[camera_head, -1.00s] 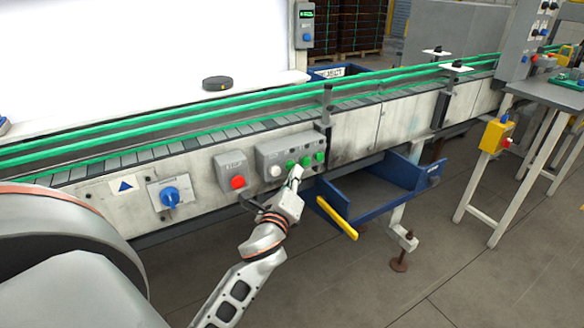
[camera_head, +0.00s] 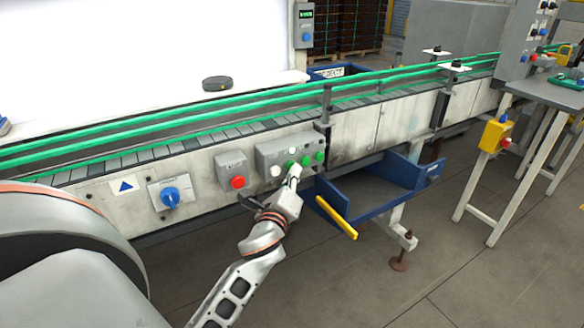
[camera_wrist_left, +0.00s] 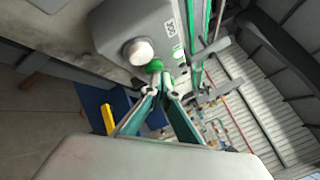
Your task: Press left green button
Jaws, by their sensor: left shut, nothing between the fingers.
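A grey control box (camera_head: 268,153) is mounted on the side of the conveyor. It carries a white button (camera_head: 275,171) at its left and a row of green buttons to the right. The left green button (camera_head: 290,164) shows just above my left fingertips; it also shows in the left wrist view (camera_wrist_left: 154,67), beside the white button (camera_wrist_left: 138,52). My left gripper (camera_head: 295,171) is shut and empty. In the left wrist view its fingertips (camera_wrist_left: 165,88) are at the lower edge of the green button; whether they touch it I cannot tell. My right gripper is not in view.
A box with a red button (camera_head: 238,183) and a blue rotary switch (camera_head: 170,198) sit left of the control box. A blue tray (camera_head: 385,180) with a yellow edge (camera_head: 337,217) juts out below right. Green rails (camera_head: 200,112) run along the conveyor.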

